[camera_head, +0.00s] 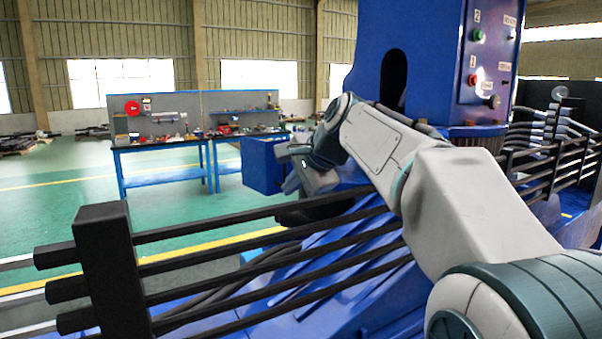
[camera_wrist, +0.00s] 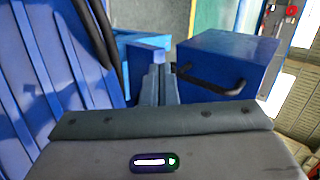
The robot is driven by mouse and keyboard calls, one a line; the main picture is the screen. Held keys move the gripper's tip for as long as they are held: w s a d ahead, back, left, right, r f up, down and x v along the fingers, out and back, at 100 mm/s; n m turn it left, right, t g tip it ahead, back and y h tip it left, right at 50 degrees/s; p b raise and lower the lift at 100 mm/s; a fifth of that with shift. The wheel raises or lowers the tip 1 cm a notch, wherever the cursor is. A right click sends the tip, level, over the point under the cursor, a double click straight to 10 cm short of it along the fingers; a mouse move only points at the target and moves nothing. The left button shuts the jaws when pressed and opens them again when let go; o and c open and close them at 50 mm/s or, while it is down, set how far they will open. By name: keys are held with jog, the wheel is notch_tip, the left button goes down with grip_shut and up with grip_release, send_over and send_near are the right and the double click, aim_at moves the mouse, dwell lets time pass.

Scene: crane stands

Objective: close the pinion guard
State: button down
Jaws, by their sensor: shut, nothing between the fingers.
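The pinion guard appears to be the blue box (camera_head: 262,165) beside the blue crane body in the head view. In the wrist view the blue box (camera_wrist: 228,58) is right of centre, with a black bar handle (camera_wrist: 215,86) on its near face. My gripper (camera_wrist: 161,72) has its two fingers together, with nothing between them. The fingertips are just left of the handle's left end; I cannot tell whether they touch it. In the head view my gripper (camera_head: 291,184) is at the box's right side, partly dark against the machine. How far the guard stands open is unclear.
Black railings (camera_head: 270,235) run across the foreground below my arm. The blue crane column (camera_head: 425,60) with a button panel (camera_head: 488,55) rises behind it. A workbench (camera_head: 195,140) with tools stands at the back left. Green floor (camera_head: 60,195) there is open.

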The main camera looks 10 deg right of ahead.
aim_at(273, 186)
jog(key=w+a, duration=0.1)
jog(key=w+a+f+p, duration=0.1)
jog(key=w, duration=0.1)
jog(key=w+f, duration=0.1)
jog(key=shift+w+a+p, duration=0.15)
jog(key=shift+a+p, duration=0.15)
jog(key=shift+a, duration=0.1)
jog(key=shift+w+a+f, duration=0.1)
jog(key=shift+w+a, duration=0.25)
jog(key=shift+w, duration=0.2)
jog(key=shift+a+p, duration=0.1)
jog(key=shift+p, duration=0.25)
